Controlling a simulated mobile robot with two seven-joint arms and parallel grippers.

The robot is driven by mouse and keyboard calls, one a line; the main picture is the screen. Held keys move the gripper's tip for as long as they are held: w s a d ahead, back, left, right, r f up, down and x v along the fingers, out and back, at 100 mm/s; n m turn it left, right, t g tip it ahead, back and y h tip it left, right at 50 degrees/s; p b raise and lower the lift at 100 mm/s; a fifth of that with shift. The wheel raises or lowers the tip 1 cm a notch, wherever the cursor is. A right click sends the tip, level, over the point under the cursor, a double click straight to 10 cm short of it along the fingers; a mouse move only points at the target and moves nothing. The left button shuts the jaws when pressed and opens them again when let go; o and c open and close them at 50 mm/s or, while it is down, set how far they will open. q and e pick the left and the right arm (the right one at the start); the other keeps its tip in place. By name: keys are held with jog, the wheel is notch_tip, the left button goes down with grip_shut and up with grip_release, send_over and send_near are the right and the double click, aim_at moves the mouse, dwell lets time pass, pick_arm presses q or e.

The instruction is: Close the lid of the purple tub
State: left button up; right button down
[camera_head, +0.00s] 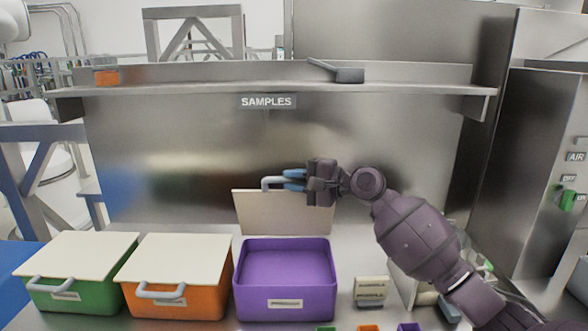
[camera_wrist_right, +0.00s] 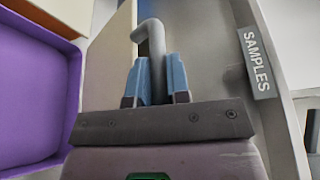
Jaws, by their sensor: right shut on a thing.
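The purple tub (camera_head: 286,304) stands on the steel bench, and its inside shows empty. Its cream lid (camera_head: 262,216) stands open, nearly upright, along the tub's far edge. The lid has a grey bent handle (camera_head: 267,182) near its top. My right gripper (camera_head: 292,180) is shut on this handle, with blue fingertips on either side of it. In the right wrist view the handle (camera_wrist_right: 150,38) passes between the two fingers (camera_wrist_right: 157,82), and the purple tub (camera_wrist_right: 72,95) is at the left. My left gripper is not in view.
A green tub (camera_head: 62,301) and an orange tub (camera_head: 172,306), both with lids down, stand left of the purple tub. Small cards (camera_head: 371,289) and small coloured items lie to the right. A steel shelf (camera_head: 200,89) with a "SAMPLES" label runs behind.

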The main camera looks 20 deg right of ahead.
jog(key=shift+s+a+f+n, duration=0.15)
jog(key=shift+s+f+n, duration=0.1)
jog(key=shift+s, duration=0.25)
jog(key=shift+s+a+f+n, duration=0.15)
jog(key=shift+s+f+n, duration=0.1)
jog(key=shift+s, duration=0.2)
jog(key=c, duration=1.4)
grip_release()
jog(key=shift+d, duration=0.15)
